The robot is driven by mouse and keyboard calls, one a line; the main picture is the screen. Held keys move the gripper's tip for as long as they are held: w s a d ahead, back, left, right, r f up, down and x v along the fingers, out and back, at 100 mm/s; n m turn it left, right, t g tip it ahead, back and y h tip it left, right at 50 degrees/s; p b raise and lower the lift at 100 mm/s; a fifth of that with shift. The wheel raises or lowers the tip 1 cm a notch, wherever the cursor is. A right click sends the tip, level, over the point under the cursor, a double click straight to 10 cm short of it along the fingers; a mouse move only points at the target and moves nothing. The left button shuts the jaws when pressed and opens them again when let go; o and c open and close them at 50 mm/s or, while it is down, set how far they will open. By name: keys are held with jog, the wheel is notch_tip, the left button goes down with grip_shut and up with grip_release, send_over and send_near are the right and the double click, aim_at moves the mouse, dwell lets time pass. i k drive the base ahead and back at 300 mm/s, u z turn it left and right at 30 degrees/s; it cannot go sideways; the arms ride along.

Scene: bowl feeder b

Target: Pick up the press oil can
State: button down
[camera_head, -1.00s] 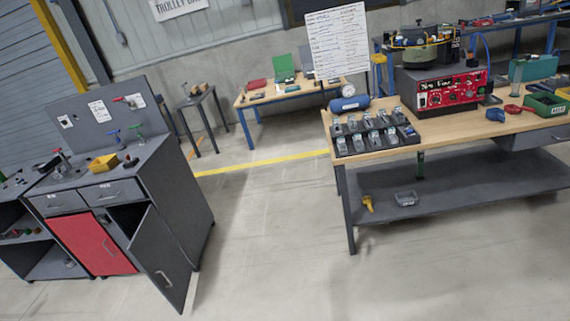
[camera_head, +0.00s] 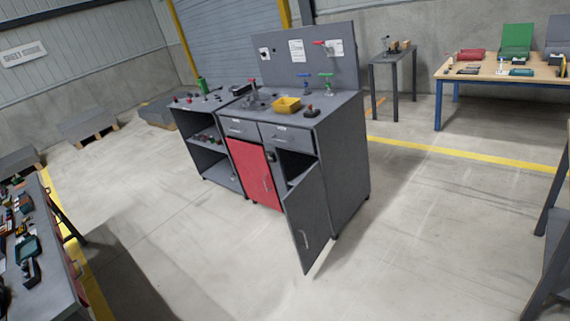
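I cannot make out the press oil can for certain. A small green upright thing (camera_head: 202,86) stands on top of the left part of the grey cabinet, too small to identify. A dark tool (camera_head: 253,98), perhaps a small press, stands on the cabinet top near a yellow bin (camera_head: 287,105). The grey cabinet (camera_head: 346,150) has a red door (camera_head: 254,172), shut, and a grey door (camera_head: 308,217), standing open. The inside behind the open door is mostly dark. My gripper is not in view.
A tool-covered bench (camera_head: 62,285) is at lower left. A small grey table (camera_head: 392,57) and a wooden-topped table (camera_head: 480,78) stand behind at right. Pallets (camera_head: 88,126) lie at back left. The floor in front of the cabinet is clear.

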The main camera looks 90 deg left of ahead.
aim_at(204, 87)
jog(key=u, duration=2.1)
jog(key=i, duration=0.5)
jog(key=u, duration=0.1)
jog(key=k, duration=0.45)
jog(key=u, duration=0.05)
